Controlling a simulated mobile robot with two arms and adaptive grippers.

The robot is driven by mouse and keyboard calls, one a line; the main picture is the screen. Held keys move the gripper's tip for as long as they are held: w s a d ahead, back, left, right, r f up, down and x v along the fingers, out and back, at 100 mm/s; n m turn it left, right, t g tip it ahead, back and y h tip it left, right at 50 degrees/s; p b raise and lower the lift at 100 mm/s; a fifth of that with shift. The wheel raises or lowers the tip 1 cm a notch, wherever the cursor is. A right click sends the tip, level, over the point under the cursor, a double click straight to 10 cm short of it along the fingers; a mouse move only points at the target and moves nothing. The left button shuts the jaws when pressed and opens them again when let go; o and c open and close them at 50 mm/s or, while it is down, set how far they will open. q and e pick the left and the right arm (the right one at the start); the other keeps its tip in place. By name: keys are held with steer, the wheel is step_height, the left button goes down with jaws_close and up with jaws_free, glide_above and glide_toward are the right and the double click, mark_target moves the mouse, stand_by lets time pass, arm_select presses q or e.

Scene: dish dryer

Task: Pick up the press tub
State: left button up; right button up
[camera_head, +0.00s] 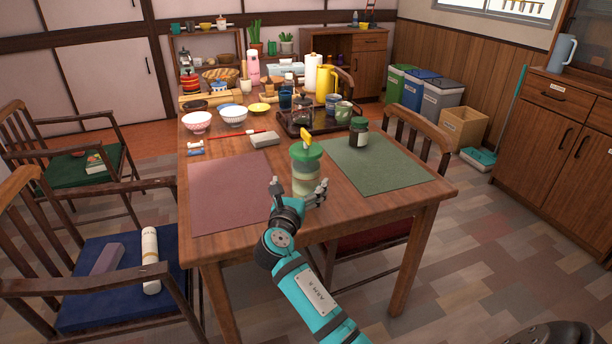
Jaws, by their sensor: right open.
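The press tub (305,172) stands upright near the front edge of the wooden table. It has a clear body with pale contents, a green lid and a yellow handle on top. My right gripper (299,190) is open, low at the near side of the tub, with one finger to its left and one to its right. I cannot tell whether the fingers touch the tub. My left gripper is not in view.
A pink mat (228,193) lies left of the tub and a green mat (376,163) right of it, with a dark jar (358,133) on the green mat. Chairs flank the table.

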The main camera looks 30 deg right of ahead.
mark_target(306, 166)
steer(key=x, duration=0.2)
steer(key=shift+w+d, duration=0.3)
steer(key=x, duration=0.2)
steer(key=b+x, duration=0.1)
steer(key=x, duration=0.1)
steer(key=shift+w+r+b, duration=0.1)
steer(key=shift+r+b, duration=0.1)
steer(key=shift+b, duration=0.1)
steer(key=shift+w+d+r, duration=0.1)
steer(key=shift+w+d, duration=0.25)
steer(key=shift+d, duration=0.05)
steer(key=c, duration=1.5)
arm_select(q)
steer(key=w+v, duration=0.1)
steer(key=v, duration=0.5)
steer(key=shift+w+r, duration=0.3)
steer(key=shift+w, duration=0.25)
arm_select(e)
steer(key=shift+r, duration=0.1)
steer(key=shift+c, duration=0.7)
steer(key=shift+r, duration=0.15)
